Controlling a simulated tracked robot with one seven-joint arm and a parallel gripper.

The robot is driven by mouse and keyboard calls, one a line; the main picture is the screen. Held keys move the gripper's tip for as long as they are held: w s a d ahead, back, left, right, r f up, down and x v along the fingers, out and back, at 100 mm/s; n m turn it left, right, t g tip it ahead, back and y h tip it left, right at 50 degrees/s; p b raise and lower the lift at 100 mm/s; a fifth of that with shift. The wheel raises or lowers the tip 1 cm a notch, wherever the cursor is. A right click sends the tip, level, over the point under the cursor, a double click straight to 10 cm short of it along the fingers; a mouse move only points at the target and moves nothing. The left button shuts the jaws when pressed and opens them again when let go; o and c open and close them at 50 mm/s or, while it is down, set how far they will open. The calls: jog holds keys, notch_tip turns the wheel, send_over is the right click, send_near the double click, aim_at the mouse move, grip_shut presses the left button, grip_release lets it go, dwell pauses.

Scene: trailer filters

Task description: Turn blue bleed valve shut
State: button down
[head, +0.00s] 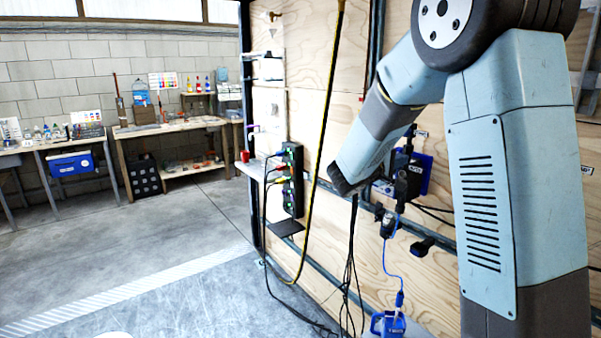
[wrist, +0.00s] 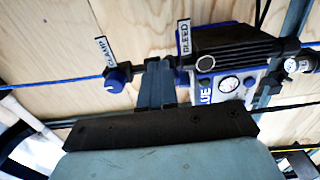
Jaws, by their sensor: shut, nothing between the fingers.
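In the wrist view, my gripper (wrist: 155,82) has its fingers together with nothing between them. They point at the wooden wall. The white BLEED label (wrist: 184,37) stands just right of and above the fingertips. A blue part, seemingly the blue bleed valve (wrist: 182,72), is below that label and right of the fingers. It is partly hidden, so its handle angle and any contact with the fingers cannot be told. The blue filter unit (wrist: 228,85) with a round gauge and black top is at right. In the head view my arm covers much of this area.
A clamp with a blue knob (wrist: 115,80) and a CLAMP label (wrist: 106,50) sits left of the fingers. Blue hose runs along the wall. In the head view, a yellow hose (head: 325,110) and black cables hang left of my arm; the floor (head: 130,240) there is mostly open.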

jog(key=shift+w+a+f, duration=0.1)
jog(key=shift+w+a, duration=0.05)
jog(key=shift+w, duration=0.1)
dwell(0.3)
jog(key=shift+f, duration=0.65)
jog(key=shift+s, duration=0.15)
dwell(0.3)
jog(key=shift+s+d+f, duration=0.1)
jog(key=shift+s+d, duration=0.15)
jog(key=v, duration=0.6)
dwell(0.3)
